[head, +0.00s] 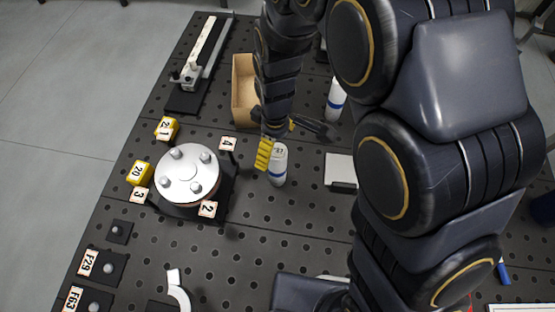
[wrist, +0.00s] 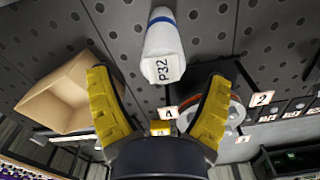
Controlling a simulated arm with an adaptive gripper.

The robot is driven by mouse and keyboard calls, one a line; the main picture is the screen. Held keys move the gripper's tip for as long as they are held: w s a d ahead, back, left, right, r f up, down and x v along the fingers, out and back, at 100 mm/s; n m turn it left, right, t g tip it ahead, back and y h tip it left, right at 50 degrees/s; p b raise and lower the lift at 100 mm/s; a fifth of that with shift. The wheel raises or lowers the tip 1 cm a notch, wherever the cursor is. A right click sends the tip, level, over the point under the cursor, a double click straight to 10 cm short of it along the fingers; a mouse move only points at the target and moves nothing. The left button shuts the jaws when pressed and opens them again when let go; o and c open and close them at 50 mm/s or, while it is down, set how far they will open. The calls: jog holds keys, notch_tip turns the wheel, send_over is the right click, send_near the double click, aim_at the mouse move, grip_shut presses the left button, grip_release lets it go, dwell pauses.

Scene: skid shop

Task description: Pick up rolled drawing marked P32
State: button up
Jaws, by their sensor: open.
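The rolled drawing marked P32 (wrist: 163,45) is a white roll with a blue band and its mark on the near end. It lies beyond and between my fingertips in the wrist view. In the head view a white roll with a blue band (head: 278,166), apparently the same one, is beside my yellow finger; its mark is too small to read surely. My gripper (head: 276,142) is open with nothing between its pads; its two yellow fingers are spread in the wrist view (wrist: 160,78). Whether a finger touches the roll cannot be told.
Another white roll (head: 336,98) stands behind my gripper. An open cardboard box (head: 243,92) is at the back. A round metal flange (head: 187,174) with numbered tags is left of my gripper. A white block (head: 340,169) is to the right. The perforated table (head: 255,240) is bare in front.

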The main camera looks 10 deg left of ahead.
aim_at(277, 166)
jog(key=f, duration=0.4)
jog(key=shift+s+d+f, duration=0.2)
jog(key=shift+f, duration=0.05)
jog(key=c, duration=1.2)
